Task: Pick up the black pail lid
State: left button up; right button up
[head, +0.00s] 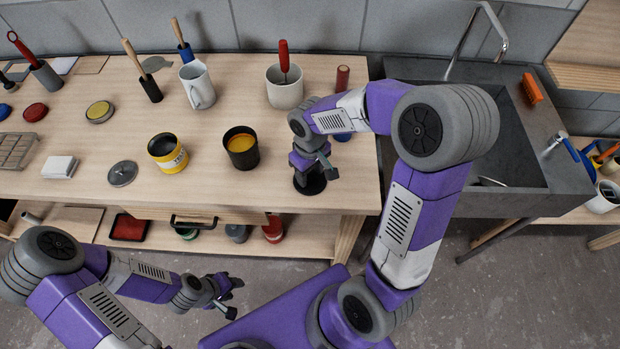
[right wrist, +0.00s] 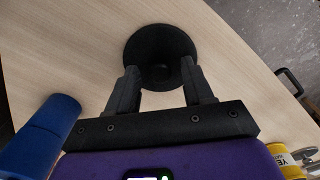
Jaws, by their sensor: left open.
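The black pail lid (head: 312,186) is a dark round disc on the wooden workbench, near its front edge. In the right wrist view the lid (right wrist: 160,38) shows as a black disc with a darker middle. My right gripper (head: 312,168) points down just above the lid. Its two fingers (right wrist: 158,75) are apart, one to each side of the lid's middle, with nothing seen held; whether they touch the lid I cannot tell. My left gripper (head: 228,295) is open and empty, low in front of the bench.
A black pail of orange paint (head: 241,150) and a yellow tin (head: 168,155) stand left of the lid, with a grey lid (head: 122,174) beyond. A white pot (head: 284,90) stands behind. A blue object (right wrist: 38,135) is close to my right gripper. A sink (head: 500,150) is at right.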

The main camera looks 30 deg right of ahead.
grip_shut()
